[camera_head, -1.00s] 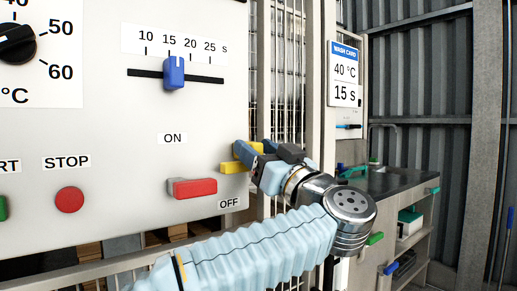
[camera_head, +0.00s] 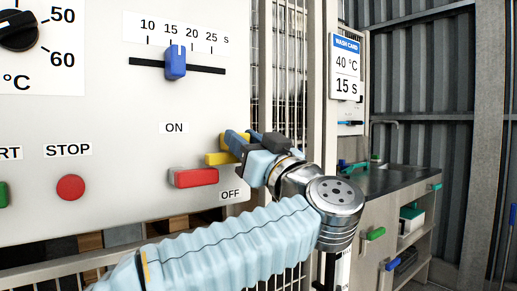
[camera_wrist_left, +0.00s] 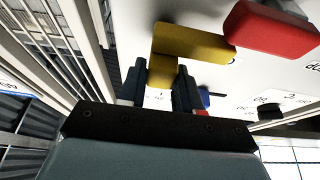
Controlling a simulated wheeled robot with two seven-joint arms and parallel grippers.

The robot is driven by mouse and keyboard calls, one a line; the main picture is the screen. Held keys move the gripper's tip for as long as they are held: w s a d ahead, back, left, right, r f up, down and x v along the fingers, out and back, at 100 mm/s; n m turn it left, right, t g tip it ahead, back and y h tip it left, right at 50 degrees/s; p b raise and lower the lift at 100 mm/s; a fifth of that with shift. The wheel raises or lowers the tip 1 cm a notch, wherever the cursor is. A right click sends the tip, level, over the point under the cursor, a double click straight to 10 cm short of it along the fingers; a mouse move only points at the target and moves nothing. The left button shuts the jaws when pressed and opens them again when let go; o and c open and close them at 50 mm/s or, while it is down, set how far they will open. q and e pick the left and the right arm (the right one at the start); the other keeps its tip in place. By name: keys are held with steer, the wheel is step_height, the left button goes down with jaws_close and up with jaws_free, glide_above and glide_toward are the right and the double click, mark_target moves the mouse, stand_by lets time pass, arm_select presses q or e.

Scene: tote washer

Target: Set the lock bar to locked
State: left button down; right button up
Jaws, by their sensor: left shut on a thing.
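The lock bar appears to be the yellow bar (camera_head: 219,158) on the grey control panel, just above the right end of the red lever (camera_head: 195,178). The red lever lies level near the OFF label, below the ON label. My left gripper (camera_head: 240,145) is shut on the yellow bar at its right part. In the left wrist view the yellow bar (camera_wrist_left: 192,42) has a stub (camera_wrist_left: 165,68) that sits between my two fingers. The red lever (camera_wrist_left: 270,30) is close beside the bar's far end there. My right gripper is not in view.
The panel (camera_head: 120,200) also carries a blue slider (camera_head: 176,62), a red STOP button (camera_head: 70,187) and a black dial (camera_head: 18,32). A wash card (camera_head: 345,68) hangs on a post to the right. A sink counter (camera_head: 400,180) stands behind my arm.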

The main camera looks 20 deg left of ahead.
arm_select(q)
steer(key=shift+s+a, duration=0.4)
steer(key=shift+s, duration=0.15)
steer(key=c, duration=0.8)
jaws_free()
steer(key=shift+s+a, duration=0.1)
steer(key=shift+c, duration=0.2)
steer(key=b+v, duration=0.2)
steer(key=v, duration=1.1)
steer(key=shift+s+d+f, duration=0.2)
steer(key=shift+d+f, duration=0.05)
steer(key=shift+d, duration=0.05)
